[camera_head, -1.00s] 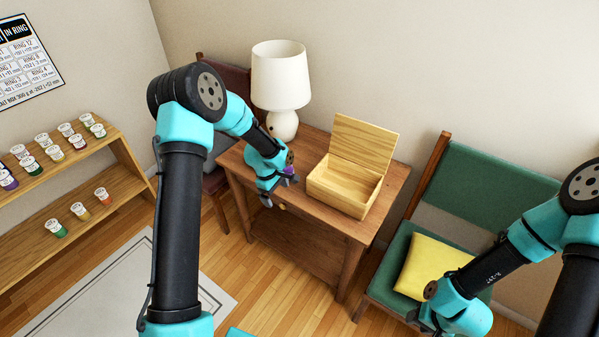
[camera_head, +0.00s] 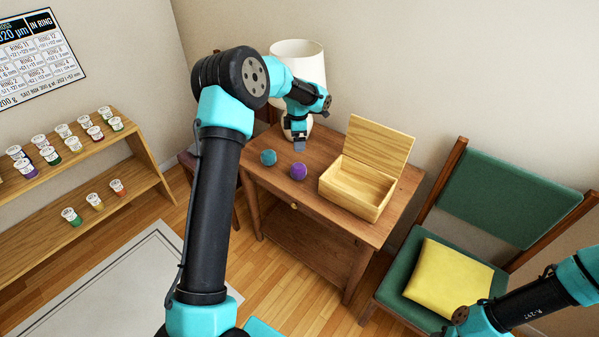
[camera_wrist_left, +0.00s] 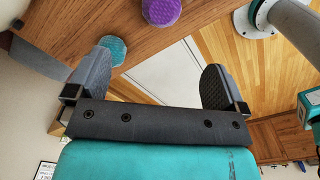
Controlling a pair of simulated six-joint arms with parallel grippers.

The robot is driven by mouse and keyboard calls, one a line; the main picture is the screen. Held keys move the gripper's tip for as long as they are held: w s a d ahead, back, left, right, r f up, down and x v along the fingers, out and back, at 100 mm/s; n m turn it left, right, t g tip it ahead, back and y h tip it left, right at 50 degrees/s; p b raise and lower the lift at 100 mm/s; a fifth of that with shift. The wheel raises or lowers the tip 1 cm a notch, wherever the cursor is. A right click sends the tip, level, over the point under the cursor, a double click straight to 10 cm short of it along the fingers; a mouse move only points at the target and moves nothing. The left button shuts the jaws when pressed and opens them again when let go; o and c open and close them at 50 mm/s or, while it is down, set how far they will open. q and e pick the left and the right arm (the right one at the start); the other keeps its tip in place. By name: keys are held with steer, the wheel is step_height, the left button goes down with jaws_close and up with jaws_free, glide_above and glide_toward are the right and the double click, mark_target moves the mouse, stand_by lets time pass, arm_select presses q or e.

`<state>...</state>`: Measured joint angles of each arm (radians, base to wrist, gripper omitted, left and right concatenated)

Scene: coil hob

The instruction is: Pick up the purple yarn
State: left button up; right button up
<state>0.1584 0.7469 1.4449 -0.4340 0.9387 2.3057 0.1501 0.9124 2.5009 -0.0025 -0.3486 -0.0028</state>
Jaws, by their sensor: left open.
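The purple yarn (camera_head: 298,171) is a round ball on the wooden side table, in front of the lamp and left of the open box. It also shows at the top edge of the left wrist view (camera_wrist_left: 161,11), partly cut off. My left gripper (camera_head: 300,143) is near the lamp, behind the purple yarn and apart from it. In the left wrist view its fingers (camera_wrist_left: 155,80) are spread with nothing between them. My right arm enters at the lower right, but its gripper is out of the picture.
A teal yarn ball (camera_head: 268,157) lies just left of the purple one. The side table (camera_head: 320,218) also holds a white lamp (camera_head: 298,62) and an open wooden box (camera_head: 352,190). A green chair with a yellow cushion (camera_head: 447,277) stands at right.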

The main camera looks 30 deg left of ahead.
mark_target(298, 165)
arm_select(q)
step_height(298, 165, down, 12)
steer(key=shift+f, duration=0.1)
stand_by(0.4)
steer(key=shift+d+f, duration=0.1)
steer(key=shift+f, duration=2.5)
steer(key=shift+c, duration=0.5)
steer(key=c, duration=0.9)
